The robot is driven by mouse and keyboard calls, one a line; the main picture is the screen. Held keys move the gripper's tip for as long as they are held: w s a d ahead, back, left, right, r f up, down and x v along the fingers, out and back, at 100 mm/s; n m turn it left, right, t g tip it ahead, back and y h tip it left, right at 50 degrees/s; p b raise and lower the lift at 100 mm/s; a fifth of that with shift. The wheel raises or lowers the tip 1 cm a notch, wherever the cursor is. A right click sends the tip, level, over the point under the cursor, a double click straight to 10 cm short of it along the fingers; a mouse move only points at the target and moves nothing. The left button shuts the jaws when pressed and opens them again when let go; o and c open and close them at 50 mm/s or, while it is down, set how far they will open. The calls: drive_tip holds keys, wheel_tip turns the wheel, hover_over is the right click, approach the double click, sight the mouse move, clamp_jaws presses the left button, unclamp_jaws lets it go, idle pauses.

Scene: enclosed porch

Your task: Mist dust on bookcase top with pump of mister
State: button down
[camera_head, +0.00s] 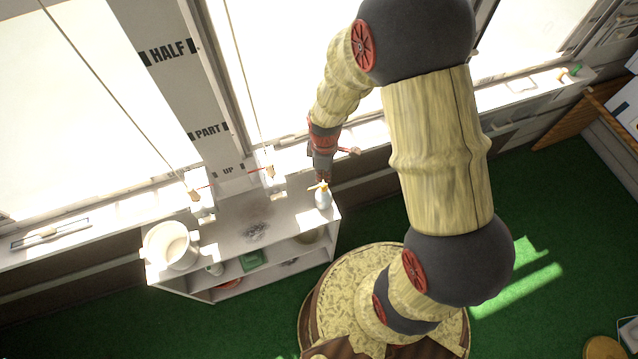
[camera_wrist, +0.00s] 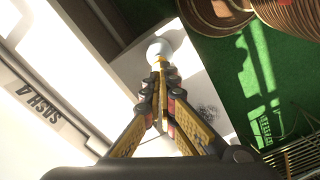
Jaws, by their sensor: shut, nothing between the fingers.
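The mister (camera_head: 322,197) is a small white bottle with an orange-yellow pump head. It stands upright on the right end of the white bookcase top (camera_head: 290,208). A dark grey patch of dust (camera_head: 255,231) lies near the middle of that top, left of the mister. My gripper (camera_head: 322,177) points down just above and behind the mister's head. In the wrist view my gripper (camera_wrist: 162,82) has its fingers closed together with nothing between them. The white mister (camera_wrist: 159,48) shows just past the fingertips, its pump partly hidden; contact cannot be told. The dust (camera_wrist: 207,118) shows to the right.
A white pot (camera_head: 172,246) stands on the bookcase's left end. The shelves below hold a green item (camera_head: 251,260) and other things. Bright windows and a sill (camera_head: 60,232) run behind. Hanging cords with tassels (camera_head: 269,172) are near the bookcase's back edge.

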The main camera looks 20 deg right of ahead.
drive_tip(key=shift+r+p, duration=1.1)
drive_tip(key=shift+r, duration=0.6)
drive_tip(key=shift+s+m, duration=0.3)
drive_tip(key=shift+m, duration=0.3)
drive_tip(key=s+r+m+t+b, duration=0.2)
drive_tip(key=s+r+m, duration=0.3)
drive_tip(key=r, duration=0.8)
drive_tip(key=s+r+m+t+b, duration=0.3)
drive_tip(key=s+r+m+b, duration=0.2)
drive_tip(key=r, duration=0.9)
drive_tip(key=s, duration=0.3)
drive_tip(key=shift+s+m+t, duration=0.2)
drive_tip(key=shift+m+t, duration=0.1)
drive_tip(key=shift+m, duration=0.1)
